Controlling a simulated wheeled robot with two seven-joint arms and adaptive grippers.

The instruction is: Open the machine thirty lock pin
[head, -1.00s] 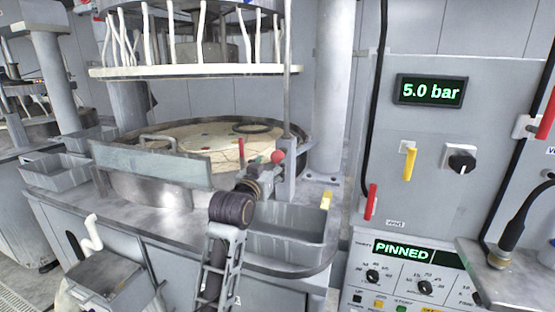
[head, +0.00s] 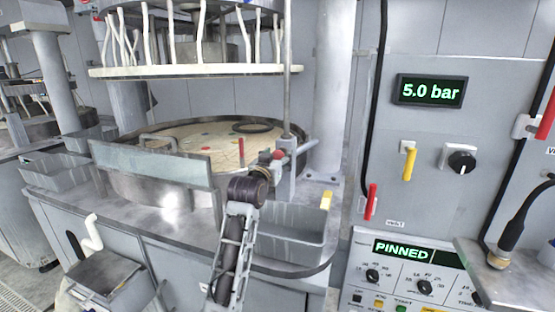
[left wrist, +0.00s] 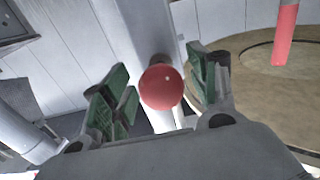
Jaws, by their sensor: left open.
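The lock pin's red ball knob (left wrist: 160,87) shows in the left wrist view between the two green-padded fingers of my left gripper (left wrist: 158,88), with a visible gap on each side. The fingers are open and not closed on it. In the head view, the red knob (head: 278,153) sits by the upright post at the platen's right edge, partly hidden by my left gripper (head: 273,158). A short grey bar (head: 304,147) sticks out right of the post. A panel display (head: 404,250) reads PINNED. My right gripper is not in view.
The round platen (head: 200,138) lies left of the gripper, with a red upright peg (head: 241,151) on it. A raised upper plate (head: 190,71) hangs above. A grey basin (head: 285,240) is below the post. The control panel stands at right, with a 5.0 bar display (head: 430,91).

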